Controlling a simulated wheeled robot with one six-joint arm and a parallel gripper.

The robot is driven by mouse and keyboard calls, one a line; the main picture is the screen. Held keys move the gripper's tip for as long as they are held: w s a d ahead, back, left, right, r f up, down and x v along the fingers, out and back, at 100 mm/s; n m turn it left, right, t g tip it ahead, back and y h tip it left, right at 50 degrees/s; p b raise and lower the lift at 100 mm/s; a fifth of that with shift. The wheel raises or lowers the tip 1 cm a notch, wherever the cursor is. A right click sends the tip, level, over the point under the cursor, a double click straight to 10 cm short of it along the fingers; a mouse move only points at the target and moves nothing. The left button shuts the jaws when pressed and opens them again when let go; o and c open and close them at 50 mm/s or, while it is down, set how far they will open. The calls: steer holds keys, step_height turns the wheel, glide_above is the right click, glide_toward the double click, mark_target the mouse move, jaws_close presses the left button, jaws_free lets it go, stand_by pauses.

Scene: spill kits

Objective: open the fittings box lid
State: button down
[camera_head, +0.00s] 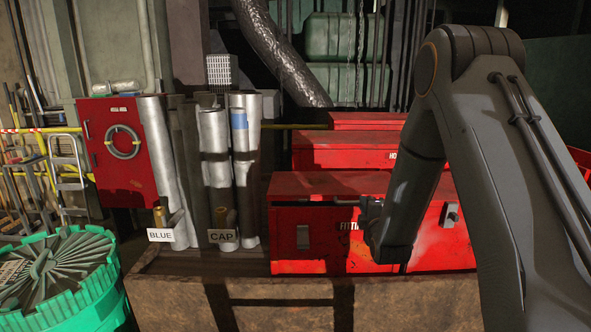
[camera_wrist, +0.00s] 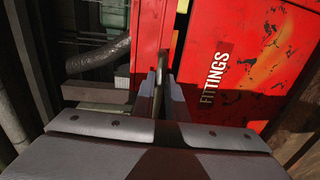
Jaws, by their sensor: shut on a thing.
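The fittings box (camera_head: 320,240) is the red chest in front, marked FITTINGS; its front face also shows in the wrist view (camera_wrist: 232,75). Its lid (camera_head: 320,184) lies over the box, and a dark line separates lid and front in the wrist view. A slim metal handle bar (camera_head: 330,201) runs along the lid's front edge. My gripper (camera_head: 368,206) is at this edge, its fingers (camera_wrist: 160,82) shut on the handle bar. My forearm hides part of the label and the lid's right part.
Latches (camera_head: 303,237) sit on the box front. More red boxes (camera_head: 340,150) stand behind. Metallic rolls (camera_head: 215,160) with BLUE and CAP tags stand left of the box. A green drum (camera_head: 100,290) is at the far left. A rusty ledge (camera_head: 230,300) runs below the box.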

steer(key=shift+w+r+p, duration=0.1)
steer(key=shift+r+p, duration=0.4)
steer(key=shift+r, duration=0.3)
steer(key=r+g+p, duration=0.1)
steer(key=r+p, duration=0.1)
steer(key=w+r+g+p, duration=0.1)
steer(key=r+p, duration=0.1)
steer(key=shift+r, duration=0.25)
steer(key=shift+g, duration=0.7)
steer(key=shift+w+r+p, duration=0.3)
steer(key=shift+r, duration=0.4)
steer(key=shift+w+r+p, duration=0.25)
steer(key=shift+r, duration=0.45)
steer(key=shift+w+r+p, duration=0.3)
steer(key=shift+r, duration=0.4)
